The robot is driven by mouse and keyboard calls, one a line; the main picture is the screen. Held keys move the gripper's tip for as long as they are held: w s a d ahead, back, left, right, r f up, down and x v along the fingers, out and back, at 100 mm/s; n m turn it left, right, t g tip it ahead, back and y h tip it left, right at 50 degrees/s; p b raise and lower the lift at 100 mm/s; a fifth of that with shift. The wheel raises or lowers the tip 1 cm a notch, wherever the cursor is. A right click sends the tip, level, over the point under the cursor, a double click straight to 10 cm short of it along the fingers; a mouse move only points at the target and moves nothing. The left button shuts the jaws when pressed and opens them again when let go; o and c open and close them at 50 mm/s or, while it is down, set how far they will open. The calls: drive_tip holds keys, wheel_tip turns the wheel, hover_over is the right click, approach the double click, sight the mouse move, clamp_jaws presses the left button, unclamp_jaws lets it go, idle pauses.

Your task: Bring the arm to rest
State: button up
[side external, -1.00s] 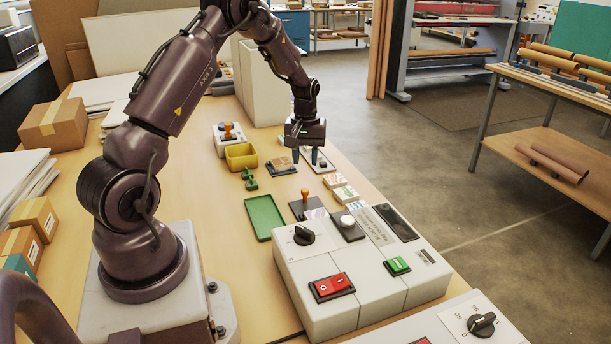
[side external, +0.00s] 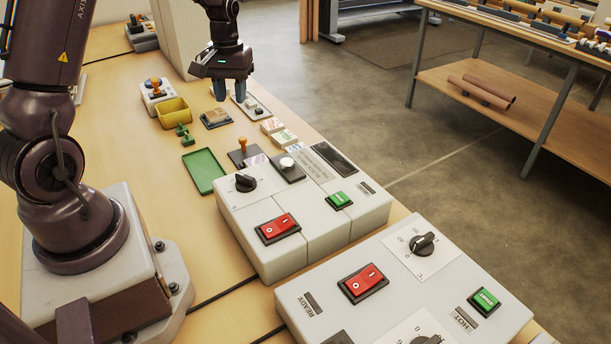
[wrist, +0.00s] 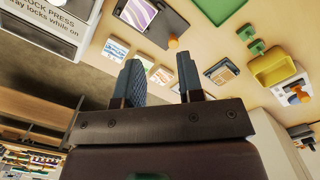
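My gripper (side external: 231,92) hangs with its fingers pointing down over the far right part of the wooden bench. Its two blue-grey fingers are apart and nothing shows between them. In the wrist view my gripper (wrist: 161,78) also shows its fingers spread and empty. In the side view the fingers appear close to a grey plate with a small dark part (side external: 252,106) and a dark pad with a tan top (side external: 216,119). I cannot tell whether the fingertips touch anything.
A white control box with a red rocker switch (side external: 278,228) stands nearer the camera, and a second box (side external: 395,245) is in front of it.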

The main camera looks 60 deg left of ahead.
drive_tip(key=s+d+r+m+t, duration=0.3)
drive_tip(key=s+d+r+m, duration=0.2)
drive_tip(key=d+r, duration=0.3)
drive_tip(key=s+d+r+m+t, duration=0.3)
drive_tip(key=s+d+r, duration=0.5)
drive_tip(key=d, duration=0.6)
drive_tip(key=shift+d+m, duration=0.35)
drive_tip(key=shift+m, duration=0.55)
